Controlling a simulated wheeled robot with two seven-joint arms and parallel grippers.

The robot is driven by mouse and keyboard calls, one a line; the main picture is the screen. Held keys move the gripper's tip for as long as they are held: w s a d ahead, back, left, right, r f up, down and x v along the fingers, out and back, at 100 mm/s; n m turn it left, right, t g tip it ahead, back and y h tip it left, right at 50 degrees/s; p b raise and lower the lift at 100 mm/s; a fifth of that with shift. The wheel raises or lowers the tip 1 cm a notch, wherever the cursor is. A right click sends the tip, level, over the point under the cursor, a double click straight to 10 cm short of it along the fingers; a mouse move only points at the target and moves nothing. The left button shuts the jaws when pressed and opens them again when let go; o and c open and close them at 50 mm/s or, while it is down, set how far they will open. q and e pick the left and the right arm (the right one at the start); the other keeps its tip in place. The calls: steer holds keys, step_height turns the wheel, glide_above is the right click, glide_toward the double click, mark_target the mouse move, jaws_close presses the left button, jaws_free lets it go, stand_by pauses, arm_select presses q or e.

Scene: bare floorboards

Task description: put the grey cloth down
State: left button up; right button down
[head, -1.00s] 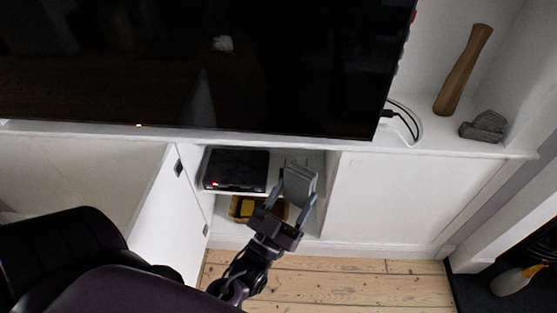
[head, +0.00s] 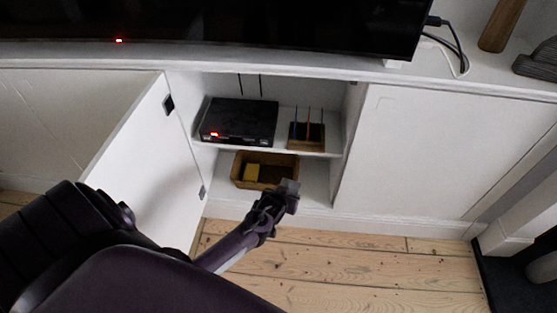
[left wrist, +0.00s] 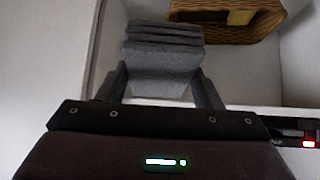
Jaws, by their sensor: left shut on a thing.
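My left gripper (head: 277,199) is shut on the folded grey cloth (head: 289,186). It holds the cloth in front of the open cabinet's lower compartment, near the right front corner of the wicker basket (head: 240,176). In the left wrist view the grey cloth (left wrist: 162,58) shows as a layered stack between the two fingers, with the basket (left wrist: 205,15) beyond it. I cannot tell whether the cloth touches the cabinet floor. My right gripper is not in view.
The basket holds a yellow thing (head: 251,172). An open white door (head: 150,160) stands at the left. Bare floorboards (head: 340,265) lie in front.

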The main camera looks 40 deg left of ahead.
arm_select(q)
steer(key=s+a+f+n+g+b, duration=0.1)
steer(key=a+f+b, duration=0.4)
steer(key=f, duration=0.6)
steer(key=a+n+g, duration=0.1)
steer(key=g, duration=0.1)
steer(key=shift+f+n+g+y, duration=0.3)
steer(key=shift+f+g, duration=0.1)
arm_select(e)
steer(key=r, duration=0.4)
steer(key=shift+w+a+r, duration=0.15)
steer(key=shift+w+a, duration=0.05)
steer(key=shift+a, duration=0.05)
